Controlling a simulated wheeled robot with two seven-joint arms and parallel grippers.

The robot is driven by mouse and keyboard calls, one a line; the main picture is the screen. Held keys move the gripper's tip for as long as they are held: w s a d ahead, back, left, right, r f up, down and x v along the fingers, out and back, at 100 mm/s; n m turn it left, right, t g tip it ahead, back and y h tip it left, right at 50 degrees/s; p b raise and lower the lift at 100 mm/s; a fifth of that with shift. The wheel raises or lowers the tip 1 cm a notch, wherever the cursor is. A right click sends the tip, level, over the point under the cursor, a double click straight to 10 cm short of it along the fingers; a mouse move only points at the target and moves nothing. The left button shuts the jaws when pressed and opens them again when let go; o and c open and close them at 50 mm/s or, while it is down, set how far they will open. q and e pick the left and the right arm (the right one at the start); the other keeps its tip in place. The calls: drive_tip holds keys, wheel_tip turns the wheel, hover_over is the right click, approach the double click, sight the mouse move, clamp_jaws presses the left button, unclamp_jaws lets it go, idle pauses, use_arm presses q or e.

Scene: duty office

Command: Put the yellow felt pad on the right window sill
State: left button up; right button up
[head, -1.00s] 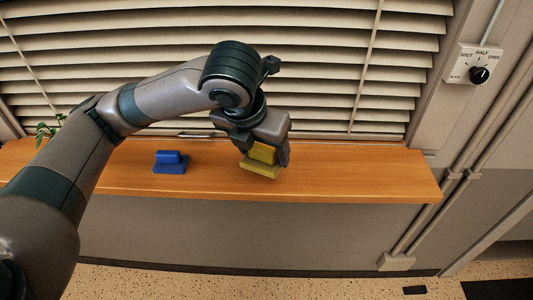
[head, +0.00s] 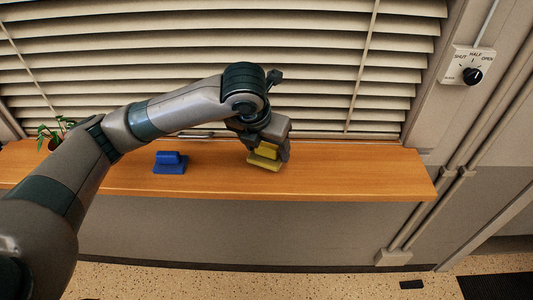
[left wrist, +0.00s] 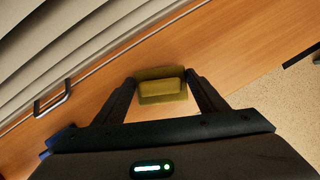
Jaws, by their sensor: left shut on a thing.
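The yellow felt pad (head: 265,160) has a wide flat base and a raised grip block. My left gripper (head: 272,148) is shut on the grip block, and the pad is at the wooden window sill (head: 350,176), right of its middle. In the left wrist view the yellow felt pad (left wrist: 162,88) sits between the two fingertips of my left gripper (left wrist: 162,90). The pad is very close to the sill top; I cannot tell whether it touches. My right gripper is in neither view.
A blue pad (head: 170,163) of like shape stands on the sill to the left. A potted plant (head: 52,135) is at the sill's left end. Blinds (head: 300,60) hang behind. The sill's right part is clear. A dial switch (head: 470,66) is on the wall.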

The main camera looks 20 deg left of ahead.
use_arm(q)
drive_tip(key=shift+f, duration=0.95)
drive_tip(key=shift+f+p, duration=0.3)
drive_tip(key=shift+f, duration=0.05)
drive_tip(key=shift+f, duration=0.15)
drive_tip(key=o, duration=1.1)
drive_tip(key=shift+c, duration=0.2)
drive_tip(key=shift+r, duration=0.2)
drive_tip(key=shift+s+r, duration=0.25)
drive_tip(key=shift+r, duration=0.4)
drive_tip(key=b+v, duration=0.1)
drive_tip(key=v, duration=0.9)
drive_tip(key=shift+s+r+b, duration=0.2)
drive_tip(key=shift+s+b, duration=0.05)
drive_tip(key=shift+b, duration=0.15)
